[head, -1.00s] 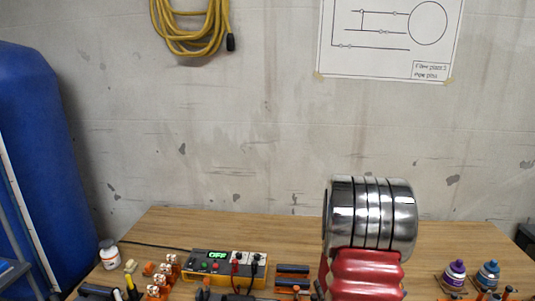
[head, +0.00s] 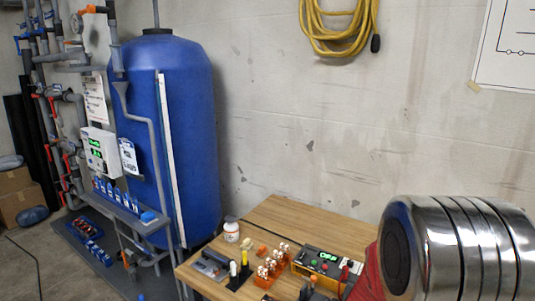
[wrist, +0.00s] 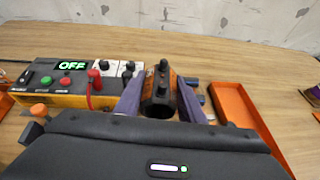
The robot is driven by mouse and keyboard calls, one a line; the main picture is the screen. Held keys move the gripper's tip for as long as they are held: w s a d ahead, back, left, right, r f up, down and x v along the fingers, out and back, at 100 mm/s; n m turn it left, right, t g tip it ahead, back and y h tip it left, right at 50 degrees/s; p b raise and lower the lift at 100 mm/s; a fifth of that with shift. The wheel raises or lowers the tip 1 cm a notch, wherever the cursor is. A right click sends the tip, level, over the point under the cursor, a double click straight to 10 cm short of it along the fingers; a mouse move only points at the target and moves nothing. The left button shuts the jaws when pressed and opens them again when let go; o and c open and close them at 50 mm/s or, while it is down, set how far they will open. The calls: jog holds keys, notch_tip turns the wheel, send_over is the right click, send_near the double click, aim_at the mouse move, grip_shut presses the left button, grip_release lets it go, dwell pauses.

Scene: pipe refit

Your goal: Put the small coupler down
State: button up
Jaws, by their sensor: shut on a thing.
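In the head view my arm fills the lower right, and the gripper and the held coupler do not show.
A power unit reading OFF (wrist: 70,82) stands close left of the gripper. An orange tray (wrist: 236,108) lies to the right. A blue tank (head: 170,130) stands left.

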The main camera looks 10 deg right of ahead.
jog(key=w+a+r+n+t+y, duration=0.1)
jog(key=w+a+n+t+y, duration=0.1)
jog(key=a, duration=1.1)
jog(key=w+a+r+n+t+y, duration=0.1)
jog(key=w+a+r+n+y, duration=0.1)
jog(key=a, duration=1.1)
jog(key=shift+w+r+n+t+y, duration=0.35)
jog(key=shift+w+n+y, duration=0.3)
jog(key=shift+n+y, duration=0.4)
